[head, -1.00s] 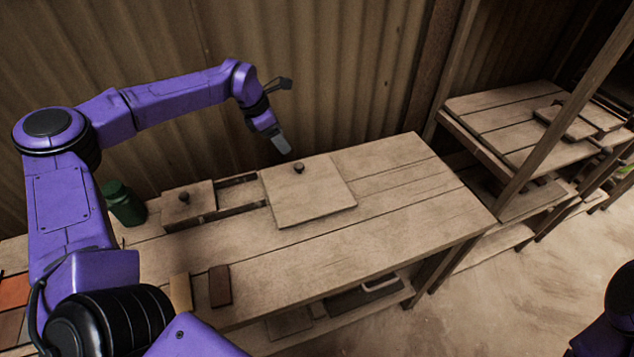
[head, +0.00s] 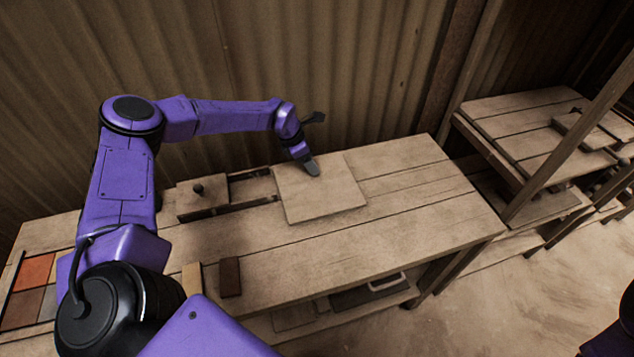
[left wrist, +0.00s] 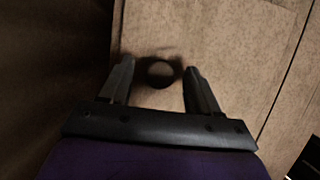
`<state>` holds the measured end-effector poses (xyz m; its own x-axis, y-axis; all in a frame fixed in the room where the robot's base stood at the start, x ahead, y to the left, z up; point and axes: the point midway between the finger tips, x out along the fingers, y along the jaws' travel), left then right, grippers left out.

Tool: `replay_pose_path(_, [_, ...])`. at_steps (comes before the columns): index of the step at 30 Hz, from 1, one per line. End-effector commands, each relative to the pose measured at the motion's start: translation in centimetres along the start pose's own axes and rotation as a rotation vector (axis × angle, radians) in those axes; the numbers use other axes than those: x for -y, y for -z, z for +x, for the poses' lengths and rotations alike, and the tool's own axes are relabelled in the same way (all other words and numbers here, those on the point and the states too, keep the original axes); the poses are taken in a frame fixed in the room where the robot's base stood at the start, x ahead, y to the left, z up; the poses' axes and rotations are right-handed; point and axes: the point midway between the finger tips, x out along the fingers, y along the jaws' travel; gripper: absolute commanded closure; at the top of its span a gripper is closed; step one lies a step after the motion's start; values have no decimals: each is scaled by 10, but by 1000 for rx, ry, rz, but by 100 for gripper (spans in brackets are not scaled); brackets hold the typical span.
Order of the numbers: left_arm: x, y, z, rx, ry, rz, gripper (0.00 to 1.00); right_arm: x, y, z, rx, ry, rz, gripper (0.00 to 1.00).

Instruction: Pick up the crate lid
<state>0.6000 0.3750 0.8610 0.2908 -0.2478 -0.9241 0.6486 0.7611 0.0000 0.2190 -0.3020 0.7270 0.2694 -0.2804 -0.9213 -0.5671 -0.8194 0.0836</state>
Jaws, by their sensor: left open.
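The lid (head: 325,198) is a flat, square wooden board lying on the bench. It also fills much of the left wrist view (left wrist: 220,45). Its dark round knob (left wrist: 161,74) shows between the fingers in the left wrist view; in the head view the gripper hides it. My left gripper (head: 312,168) points down over the lid's back part. Its fingers (left wrist: 158,88) are open, one on each side of the knob, with gaps to it. I cannot tell the exact height of the fingertips. My right gripper is not in view.
A smaller wooden box with a dark knob (head: 198,189) stands left of the lid. A dark brown block (head: 230,277) and a tan block (head: 192,278) lie at the bench's front. Coloured tiles (head: 33,271) are at far left. The bench's right part (head: 420,205) is clear.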

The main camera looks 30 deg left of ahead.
Motion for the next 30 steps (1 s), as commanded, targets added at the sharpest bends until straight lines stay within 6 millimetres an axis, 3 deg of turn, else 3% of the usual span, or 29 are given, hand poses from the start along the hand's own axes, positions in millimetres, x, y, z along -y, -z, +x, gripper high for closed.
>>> replay_pose_path(2, [0,0,0,0,0,0,42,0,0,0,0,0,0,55])
replay_pose_path(7, [0,0,0,0,0,0,97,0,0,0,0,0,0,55])
replay_pose_path(8, [0,0,0,0,0,0,100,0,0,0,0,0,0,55])
replay_pose_path(20, [-1,-5,-10,3,-2,1,100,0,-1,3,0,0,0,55])
replay_pose_path(24, [3,-13,-36,6,-1,2,100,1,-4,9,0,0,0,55])
replay_pose_path(30, [44,-11,-96,13,-2,3,100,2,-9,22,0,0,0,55])
